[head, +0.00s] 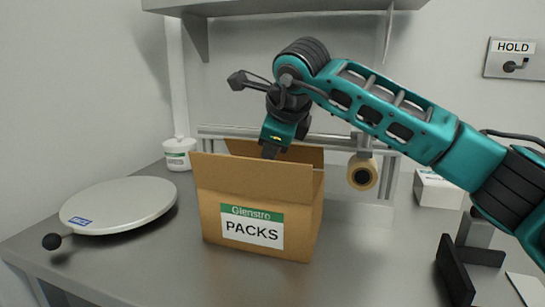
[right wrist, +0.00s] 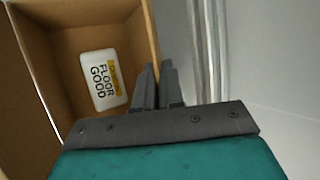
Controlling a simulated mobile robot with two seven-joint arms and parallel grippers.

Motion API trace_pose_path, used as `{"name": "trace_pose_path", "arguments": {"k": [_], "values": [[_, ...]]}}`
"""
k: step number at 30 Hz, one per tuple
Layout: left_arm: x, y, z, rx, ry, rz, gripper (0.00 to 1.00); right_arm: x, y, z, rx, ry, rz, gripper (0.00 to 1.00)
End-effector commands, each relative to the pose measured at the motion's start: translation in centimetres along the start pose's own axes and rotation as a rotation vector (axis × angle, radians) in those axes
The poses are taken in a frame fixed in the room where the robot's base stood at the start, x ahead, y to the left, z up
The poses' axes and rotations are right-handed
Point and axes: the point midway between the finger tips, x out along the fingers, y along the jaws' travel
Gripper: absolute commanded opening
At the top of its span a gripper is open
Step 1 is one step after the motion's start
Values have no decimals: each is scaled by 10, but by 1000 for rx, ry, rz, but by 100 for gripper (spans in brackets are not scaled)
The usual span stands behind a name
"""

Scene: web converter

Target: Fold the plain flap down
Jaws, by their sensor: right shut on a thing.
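A brown cardboard box (head: 212,222) stands open on the metal table, its front label reading "Glenstro PACKS". A plain front flap (head: 225,175) stands up along its near side. A back flap (head: 240,148) stands up at the far side, partly hidden by my gripper. My right gripper (head: 268,152) reaches down over the box opening, behind the front flap. In the right wrist view, its fingers (right wrist: 160,85) are close together at the edge of the cardboard side (right wrist: 145,35) nearest the rail, apparently the back flap. My left gripper is not in view.
A white round plate (head: 120,205) with a black knob lies left of the box. A white tub (head: 179,155) is behind it. A metal rail with a tape roll (head: 362,172) runs behind the box. A white carton (head: 437,190) and a dark stand (head: 455,272) are at right. A shelf overhangs above.

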Motion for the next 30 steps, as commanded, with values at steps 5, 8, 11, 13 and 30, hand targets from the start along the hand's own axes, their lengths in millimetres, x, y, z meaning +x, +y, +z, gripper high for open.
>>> {"name": "trace_pose_path", "arguments": {"k": [5, 8, 11, 13, 30], "values": [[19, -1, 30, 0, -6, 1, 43, 5, 11, -2, -46, -3, -109, 0], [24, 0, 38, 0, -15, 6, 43, 5, 13, -2, -65, -2, -153, 0], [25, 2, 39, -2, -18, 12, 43, 3, 13, -1, -76, -2, -182, 0], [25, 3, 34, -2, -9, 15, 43, 2, 13, -1, -79, -2, -192, 0], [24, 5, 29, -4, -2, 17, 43, 1, 12, 0, -80, -2, -195, 30]]}}
